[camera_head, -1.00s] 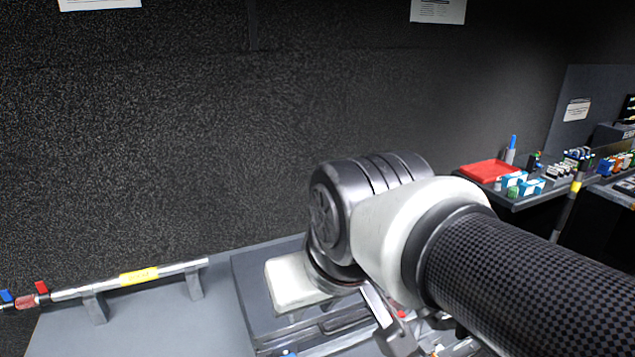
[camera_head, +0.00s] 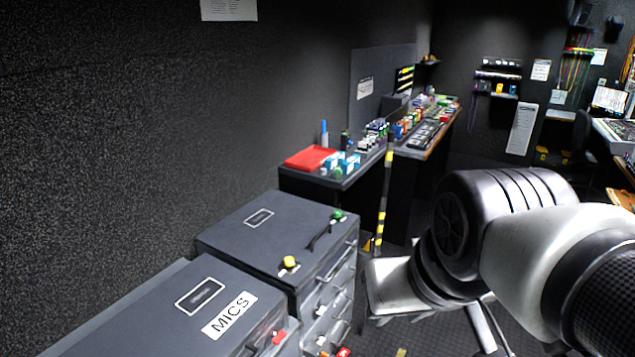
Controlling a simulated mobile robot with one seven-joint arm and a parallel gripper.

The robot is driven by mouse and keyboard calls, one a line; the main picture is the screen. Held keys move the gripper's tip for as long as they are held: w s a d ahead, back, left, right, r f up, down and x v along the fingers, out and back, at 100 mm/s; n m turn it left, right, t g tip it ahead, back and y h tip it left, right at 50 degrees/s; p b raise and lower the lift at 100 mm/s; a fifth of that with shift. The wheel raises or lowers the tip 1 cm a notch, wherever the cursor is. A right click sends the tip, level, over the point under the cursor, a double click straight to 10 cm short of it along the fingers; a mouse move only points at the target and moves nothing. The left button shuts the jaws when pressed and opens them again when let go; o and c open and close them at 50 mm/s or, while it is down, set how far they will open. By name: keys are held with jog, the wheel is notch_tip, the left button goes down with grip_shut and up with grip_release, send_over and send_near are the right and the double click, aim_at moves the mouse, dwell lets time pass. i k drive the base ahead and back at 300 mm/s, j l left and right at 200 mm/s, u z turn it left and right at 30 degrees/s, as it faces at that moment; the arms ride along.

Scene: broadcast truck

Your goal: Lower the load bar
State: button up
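A thin upright pole with yellow and black stripes (camera_head: 382,205) stands beyond the drawer cases, by the end of the bench; I cannot tell if it is the load bar. Its lower end is near the floor. My arm fills the lower right, and my gripper (camera_head: 484,328) is below the wrist, partly hidden and cut by the bottom edge. Its fingers are not clear enough to show open or shut. I see nothing held in it. It is apart from the pole, nearer the camera and to the right.
Dark drawer cases, one labelled MICS (camera_head: 160,315), stand along the left wall with a yellow knob (camera_head: 289,262) and green knob (camera_head: 338,214) on the rear one. A bench with a red tray (camera_head: 311,157) and small parts lies behind. Dark floor shows around my arm.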

aim_at(390, 140)
jog(key=i+l+z, duration=0.1)
jog(key=i+l, duration=0.15)
jog(key=i+l+z, duration=0.1)
jog(key=i+l, duration=0.15)
jog(key=l, duration=0.25)
jog(key=i+l+u, duration=0.35)
jog(key=i+l, duration=1.8)
